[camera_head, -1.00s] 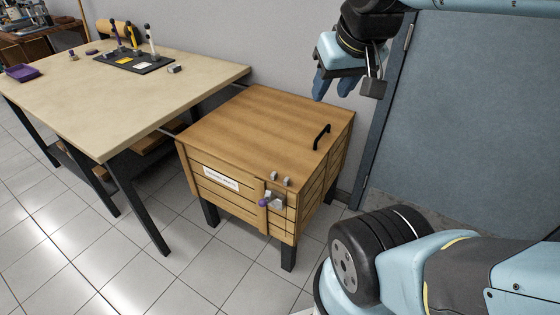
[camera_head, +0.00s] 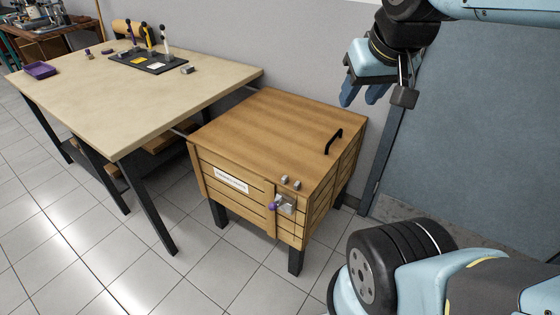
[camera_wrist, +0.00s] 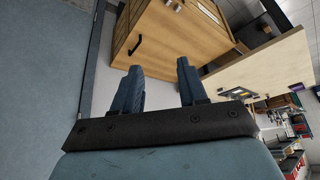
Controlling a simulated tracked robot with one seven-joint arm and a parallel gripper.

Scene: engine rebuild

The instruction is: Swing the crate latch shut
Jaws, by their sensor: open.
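The wooden crate (camera_head: 265,140) stands on dark legs, its lid down, with a black handle (camera_head: 334,141) on top. The latch (camera_head: 286,204) is a grey metal piece with a purple knob (camera_head: 272,206) on the crate's front face. The latch's exact angle is too small to tell.
A beige workbench (camera_head: 110,105) stands left of the crate, bearing a black tool mat (camera_head: 148,61) and a purple tray (camera_head: 39,70). A blue-grey door or panel (camera_head: 480,130) is at the right. Tiled floor (camera_head: 215,275) is open in front of the crate.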

